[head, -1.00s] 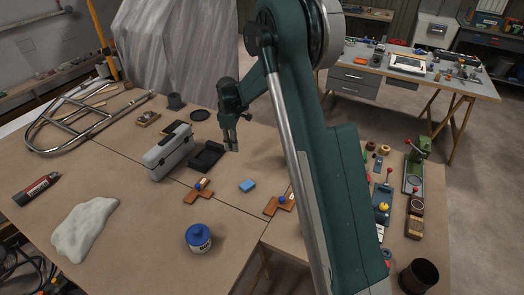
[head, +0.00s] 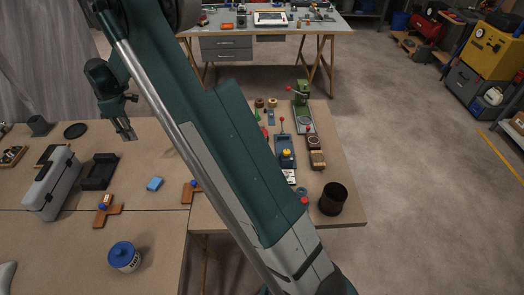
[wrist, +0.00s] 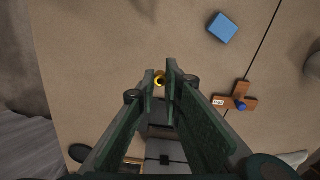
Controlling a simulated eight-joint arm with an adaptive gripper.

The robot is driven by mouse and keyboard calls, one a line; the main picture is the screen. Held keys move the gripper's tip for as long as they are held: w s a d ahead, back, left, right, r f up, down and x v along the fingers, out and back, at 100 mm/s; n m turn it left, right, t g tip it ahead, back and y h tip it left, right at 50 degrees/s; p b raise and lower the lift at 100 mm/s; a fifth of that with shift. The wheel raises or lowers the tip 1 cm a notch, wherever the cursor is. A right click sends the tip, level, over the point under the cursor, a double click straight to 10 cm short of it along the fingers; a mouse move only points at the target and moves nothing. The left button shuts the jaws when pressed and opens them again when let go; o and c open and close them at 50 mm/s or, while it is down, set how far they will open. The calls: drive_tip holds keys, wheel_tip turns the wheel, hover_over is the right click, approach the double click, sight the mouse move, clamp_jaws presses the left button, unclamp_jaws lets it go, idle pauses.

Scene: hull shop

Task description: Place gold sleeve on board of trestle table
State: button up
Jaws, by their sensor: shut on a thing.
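My gripper (head: 126,134) is shut on the gold sleeve (wrist: 159,79). In the wrist view the sleeve shows as a small yellow ring between the fingertips (wrist: 160,80). In the head view the sleeve is too small to tell. A table on wooden trestle legs (head: 325,62) stands at the back, with a pale top (head: 345,25).
At right are a green press (head: 302,110), a wooden block (head: 317,160) and a dark cup (head: 333,198). My arm hides the middle.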

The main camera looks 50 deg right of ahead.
drive_tip(key=s+d+m+b, duration=0.1)
drive_tip(key=s+d+m, duration=0.3)
drive_tip(key=d, duration=1.3)
drive_tip(key=s+d+m, duration=0.3)
drive_tip(key=d+m, duration=0.1)
drive_tip(key=d, duration=1.3)
drive_tip(key=s+d+m, duration=0.2)
drive_tip(key=s+d, duration=0.4)
drive_tip(key=d, duration=0.3)
drive_tip(key=s+d+m+b, duration=0.1)
drive_tip(key=s+d+m, duration=0.2)
drive_tip(key=s+d, duration=0.35)
drive_tip(key=s+d+m, duration=0.2)
drive_tip(key=s+d, duration=0.3)
drive_tip(key=d, duration=0.6)
drive_tip(key=shift+w+a+f, duration=0.1)
drive_tip(key=shift+f, duration=0.75)
drive_tip(key=shift+w+a+f, duration=0.15)
drive_tip(key=shift+f, duration=0.65)
drive_tip(key=shift+w+a+f, duration=0.1)
drive_tip(key=shift+f, duration=0.75)
drive_tip(key=shift+f, duration=0.1)
drive_tip(key=shift+f+b, duration=0.65)
drive_tip(key=shift+f, duration=2.35)
